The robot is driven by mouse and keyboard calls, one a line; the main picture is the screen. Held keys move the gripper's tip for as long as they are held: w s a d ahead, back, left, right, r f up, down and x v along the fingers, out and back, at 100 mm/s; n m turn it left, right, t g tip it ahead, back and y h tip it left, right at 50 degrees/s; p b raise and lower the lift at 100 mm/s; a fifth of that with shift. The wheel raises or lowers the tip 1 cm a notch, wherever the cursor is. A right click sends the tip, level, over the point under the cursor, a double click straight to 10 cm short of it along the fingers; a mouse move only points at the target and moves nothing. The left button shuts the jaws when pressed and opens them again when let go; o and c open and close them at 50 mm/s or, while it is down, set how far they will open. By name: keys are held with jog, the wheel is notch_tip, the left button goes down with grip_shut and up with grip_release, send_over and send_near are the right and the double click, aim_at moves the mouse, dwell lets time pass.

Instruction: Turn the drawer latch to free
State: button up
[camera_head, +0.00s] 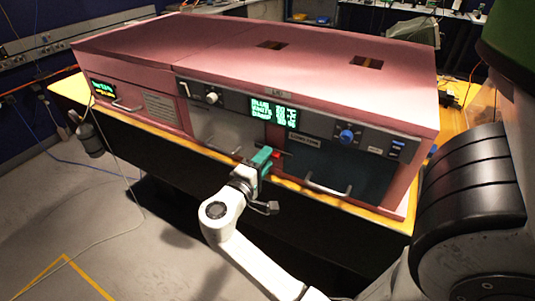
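A pink foam enclosure (140,52) stands on a yellow-topped table. Its front has a grey left panel (215,128) and a dark right panel (340,172) with a bar handle (328,188). My gripper (268,155), with teal and red parts, is in front of the seam between these panels. A thin dark bar shows beside its tip. I cannot tell whether the fingers are open, shut or touching the front. A small white lever (185,88) and white knob (212,97) sit at the upper left of the control strip. Which part is the drawer latch is unclear; my gripper may hide it.
A green-text display (272,111) and a blue knob (346,136) are on the control strip. The left section has another bar handle (128,106). A hanging grey object (90,138) and cables are at the left. The floor (110,215) at the lower left looks mostly clear.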

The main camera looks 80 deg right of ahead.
jog(key=shift+x, duration=1)
grip_shut()
